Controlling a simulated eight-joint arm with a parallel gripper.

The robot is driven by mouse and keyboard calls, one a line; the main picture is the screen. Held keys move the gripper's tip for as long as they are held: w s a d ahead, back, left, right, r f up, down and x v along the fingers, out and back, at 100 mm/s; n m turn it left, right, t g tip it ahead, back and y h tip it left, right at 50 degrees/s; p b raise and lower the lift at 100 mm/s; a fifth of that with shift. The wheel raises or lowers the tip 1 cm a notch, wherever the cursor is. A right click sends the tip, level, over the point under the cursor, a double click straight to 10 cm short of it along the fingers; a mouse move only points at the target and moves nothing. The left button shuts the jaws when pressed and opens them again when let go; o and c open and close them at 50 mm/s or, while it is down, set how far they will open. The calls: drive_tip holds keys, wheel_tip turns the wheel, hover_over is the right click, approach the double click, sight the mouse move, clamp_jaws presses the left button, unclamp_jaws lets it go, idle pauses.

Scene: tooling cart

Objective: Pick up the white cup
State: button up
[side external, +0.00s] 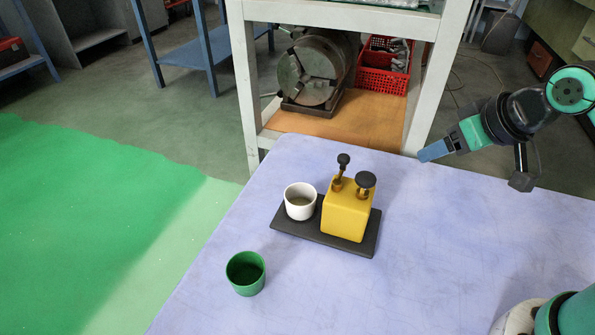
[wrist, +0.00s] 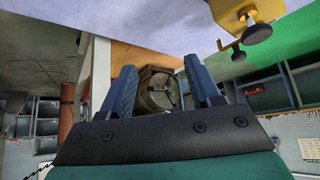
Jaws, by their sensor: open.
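The white cup (side external: 300,200) stands upright on the left part of a black tray (side external: 316,236), beside a yellow box-shaped dispenser (side external: 345,212) with two dark knobs on top. My gripper (side external: 424,156) is at the right of the side external view, above the table's far right part and well apart from the cup. In the wrist view my gripper (wrist: 162,88) has its two blue fingers spread, with nothing between them. The dispenser's knobs (wrist: 257,33) show at the top right of the wrist view. I cannot make out the cup there.
A green cup (side external: 246,273) stands on the pale lavender table (side external: 450,255), in front and left of the tray. The table's right half is clear. A white-framed cart (side external: 247,90) with a chuck (side external: 312,70) and a red basket (side external: 384,68) stands behind the table.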

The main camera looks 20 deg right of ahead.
idle(0.3)
drive_tip(key=o, duration=0.3)
